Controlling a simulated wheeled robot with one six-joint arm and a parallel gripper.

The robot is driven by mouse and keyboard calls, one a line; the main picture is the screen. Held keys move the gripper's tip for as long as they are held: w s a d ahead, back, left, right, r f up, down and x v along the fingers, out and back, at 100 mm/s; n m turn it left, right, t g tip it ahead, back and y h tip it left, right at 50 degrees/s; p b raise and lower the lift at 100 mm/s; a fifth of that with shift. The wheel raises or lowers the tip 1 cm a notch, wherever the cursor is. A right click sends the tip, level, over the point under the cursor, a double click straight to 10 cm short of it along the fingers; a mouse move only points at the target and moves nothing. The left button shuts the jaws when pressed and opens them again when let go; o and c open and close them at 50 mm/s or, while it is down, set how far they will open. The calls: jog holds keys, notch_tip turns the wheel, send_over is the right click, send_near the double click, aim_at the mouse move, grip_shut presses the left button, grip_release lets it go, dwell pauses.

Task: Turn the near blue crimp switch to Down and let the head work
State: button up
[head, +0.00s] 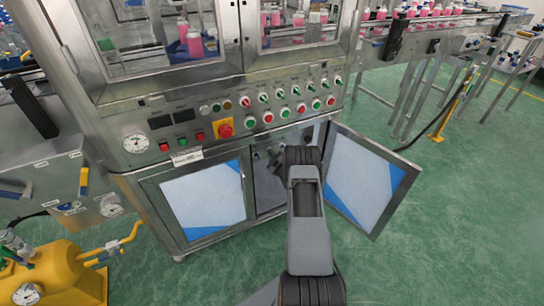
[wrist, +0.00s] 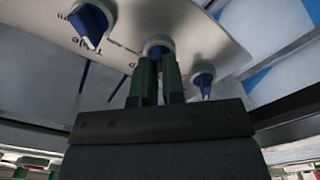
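In the wrist view, several blue switch knobs sit on a pale plate with printed lettering. One blue knob (wrist: 90,22) is at upper left and another (wrist: 204,80) at right, each with a white pointer mark. The middle blue knob (wrist: 157,50) is at the tips of my gripper (wrist: 158,68). Its two green fingers stand close together, one on each side of this knob, and hide most of it. The printed position words near it are mostly hidden or unreadable. In the head view, my arm reaches into the open lower cabinet (head: 268,185) and hides the switches and gripper.
The cabinet's open door (head: 362,180) stands to the right of my arm. A closed door (head: 203,200) is to the left. Above are panel buttons and a red emergency stop (head: 225,128) on yellow. A yellow tank (head: 62,275) stands at lower left. The green floor (head: 430,240) at right is clear.

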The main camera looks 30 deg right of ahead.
grip_shut()
jog(key=shift+f, duration=0.1)
jog(key=shift+m+b, duration=3.6)
jog(key=shift+m, duration=5.5)
